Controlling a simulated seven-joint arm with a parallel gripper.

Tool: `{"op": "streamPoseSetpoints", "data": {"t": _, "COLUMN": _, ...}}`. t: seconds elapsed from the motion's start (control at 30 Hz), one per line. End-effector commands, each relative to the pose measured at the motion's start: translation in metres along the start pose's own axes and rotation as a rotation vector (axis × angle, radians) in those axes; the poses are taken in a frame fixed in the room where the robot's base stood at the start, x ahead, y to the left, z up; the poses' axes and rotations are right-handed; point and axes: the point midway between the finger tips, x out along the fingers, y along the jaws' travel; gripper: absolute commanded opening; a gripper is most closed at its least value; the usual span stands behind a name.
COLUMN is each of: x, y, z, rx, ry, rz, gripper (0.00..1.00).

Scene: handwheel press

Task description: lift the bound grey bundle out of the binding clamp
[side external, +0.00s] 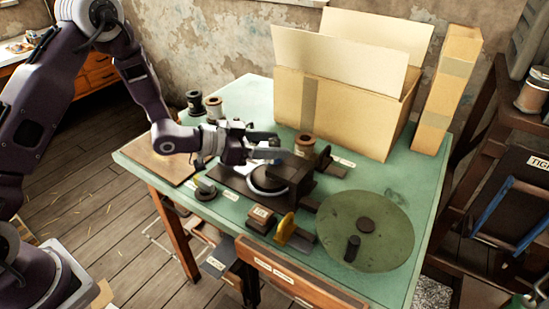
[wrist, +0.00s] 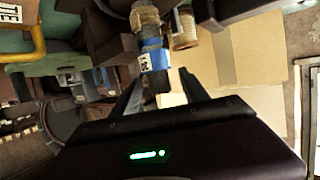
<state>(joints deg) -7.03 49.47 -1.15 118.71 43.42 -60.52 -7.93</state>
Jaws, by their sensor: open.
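My gripper (side external: 279,147) is open above the dark block-like press or clamp (side external: 293,174) on the green table, its fingers pointing right in the side view.
A large open cardboard box (side external: 340,110) and a tall carton (side external: 446,90) stand behind. A brown spool (side external: 304,145) stands close to my fingers.

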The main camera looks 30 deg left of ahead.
Motion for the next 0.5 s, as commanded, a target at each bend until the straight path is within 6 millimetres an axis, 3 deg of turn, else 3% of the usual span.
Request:
{"op": "streamPoseSetpoints", "data": {"t": 0.1, "x": 0.023, "y": 0.002, "z": 0.001, "rx": 0.003, "ry": 0.001, "rz": 0.003, "gripper": 0.52}}
{"op": "streamPoseSetpoints", "data": {"t": 0.2, "x": 0.035, "y": 0.001, "z": 0.0, "rx": 0.001, "ry": 0.001, "rz": 0.001, "gripper": 0.52}}
{"op": "streamPoseSetpoints", "data": {"t": 0.4, "x": 0.036, "y": 0.001, "z": 0.0, "rx": 0.0, "ry": 0.0, "rz": 0.0, "gripper": 0.52}}
{"op": "streamPoseSetpoints", "data": {"t": 0.43, "x": 0.036, "y": 0.001, "z": 0.0, "rx": 0.0, "ry": 0.0, "rz": 0.0, "gripper": 0.5}}
{"op": "streamPoseSetpoints", "data": {"t": 0.5, "x": 0.036, "y": 0.001, "z": 0.0, "rx": 0.0, "ry": 0.0, "rz": 0.001, "gripper": 0.36}}
